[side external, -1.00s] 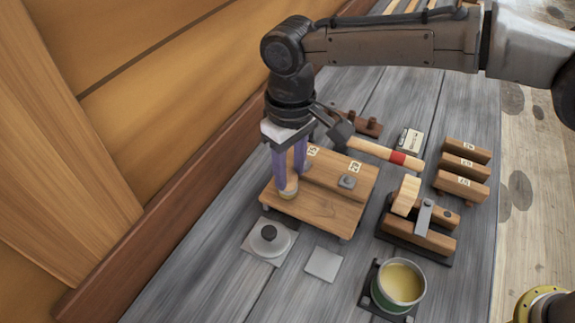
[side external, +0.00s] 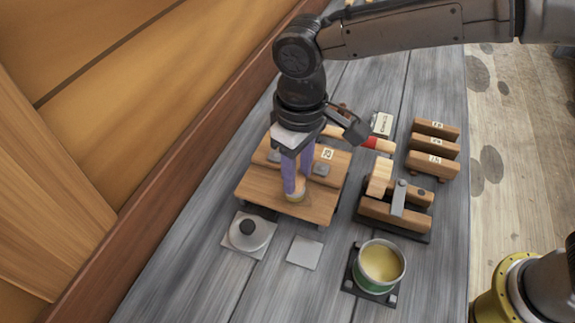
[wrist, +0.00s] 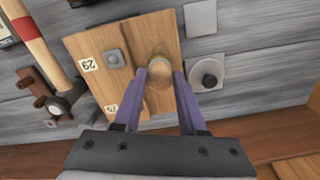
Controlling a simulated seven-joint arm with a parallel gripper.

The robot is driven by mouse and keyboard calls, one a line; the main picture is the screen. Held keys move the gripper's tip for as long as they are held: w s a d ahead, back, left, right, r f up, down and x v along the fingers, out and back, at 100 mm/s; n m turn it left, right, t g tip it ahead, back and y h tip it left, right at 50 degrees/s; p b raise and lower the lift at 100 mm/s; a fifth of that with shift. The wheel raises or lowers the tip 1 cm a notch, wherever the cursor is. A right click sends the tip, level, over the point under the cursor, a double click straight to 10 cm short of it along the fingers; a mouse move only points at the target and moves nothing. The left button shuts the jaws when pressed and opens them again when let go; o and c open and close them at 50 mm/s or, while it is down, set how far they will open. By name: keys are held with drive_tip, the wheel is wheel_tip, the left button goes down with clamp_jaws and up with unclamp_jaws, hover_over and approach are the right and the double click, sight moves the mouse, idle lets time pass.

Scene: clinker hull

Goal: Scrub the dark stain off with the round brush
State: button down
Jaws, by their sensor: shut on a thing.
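My gripper (side external: 294,188) has two purple fingers and points down over a wooden board (side external: 256,188). It is shut on the round brush (side external: 295,196), a short round piece with a yellowish band, low at the board's front part. In the wrist view the brush's rounded wooden top (wrist: 158,63) shows between the fingertips, over the board (wrist: 125,38). The brush looks upright and at the board's surface; its bristles are hidden. I cannot clearly make out the dark stain; the brush and fingers cover part of the board.
A grey plate with a black knob (side external: 248,231) and a bare pale square (side external: 304,252) lie in front of the board. A tin of yellow stuff (side external: 380,264), a wooden clamp block (side external: 395,212), a hammer (side external: 378,144) and several wooden blocks (side external: 435,143) stand to the right.

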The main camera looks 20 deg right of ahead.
drive_tip(key=shift+s+d+f, duration=0.15)
drive_tip(key=shift+s+d, duration=1.2)
drive_tip(key=shift+d, duration=0.05)
wheel_tip(320, 180, up, 6)
drive_tip(key=shift+a, duration=0.1)
drive_tip(key=shift+r, duration=1.6)
drive_tip(key=shift+r, duration=0.1)
